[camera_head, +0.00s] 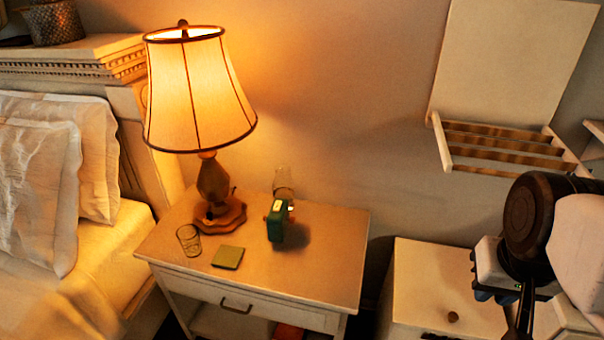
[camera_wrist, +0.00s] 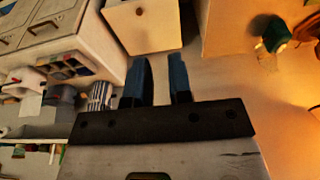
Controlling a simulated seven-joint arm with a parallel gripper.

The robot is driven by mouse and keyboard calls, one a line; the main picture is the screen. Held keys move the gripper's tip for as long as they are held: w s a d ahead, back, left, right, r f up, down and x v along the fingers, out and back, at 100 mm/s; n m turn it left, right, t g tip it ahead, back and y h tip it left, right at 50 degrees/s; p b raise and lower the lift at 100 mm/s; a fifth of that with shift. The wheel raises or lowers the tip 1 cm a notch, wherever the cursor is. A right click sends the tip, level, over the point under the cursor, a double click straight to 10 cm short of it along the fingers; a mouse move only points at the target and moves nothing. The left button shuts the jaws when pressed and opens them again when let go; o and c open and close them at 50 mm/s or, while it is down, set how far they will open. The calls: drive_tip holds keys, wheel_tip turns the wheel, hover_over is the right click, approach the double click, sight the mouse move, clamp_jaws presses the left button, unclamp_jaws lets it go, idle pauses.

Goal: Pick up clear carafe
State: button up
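A clear glass carafe (camera_head: 284,183) stands at the back of the nightstand, close to the wall and partly hidden by a green object in front of it. It is faint against the wall. My gripper (camera_head: 482,294) is at the right of the head view, well to the right of the nightstand and far from the carafe. In the wrist view my gripper (camera_wrist: 161,62) shows two blue fingers apart with nothing between them. I cannot clearly make out the carafe in the wrist view.
The nightstand (camera_head: 325,255) also holds a lit lamp (camera_head: 200,95), a drinking glass (camera_head: 189,241), a green square item (camera_head: 228,257) and the green object (camera_head: 276,222). A white cabinet (camera_head: 425,290) stands to the right. A wall shelf (camera_head: 510,140) hangs above it.

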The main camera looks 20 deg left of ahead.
drive_tip(key=o, duration=1.2)
drive_tip(key=shift+o, duration=0.2)
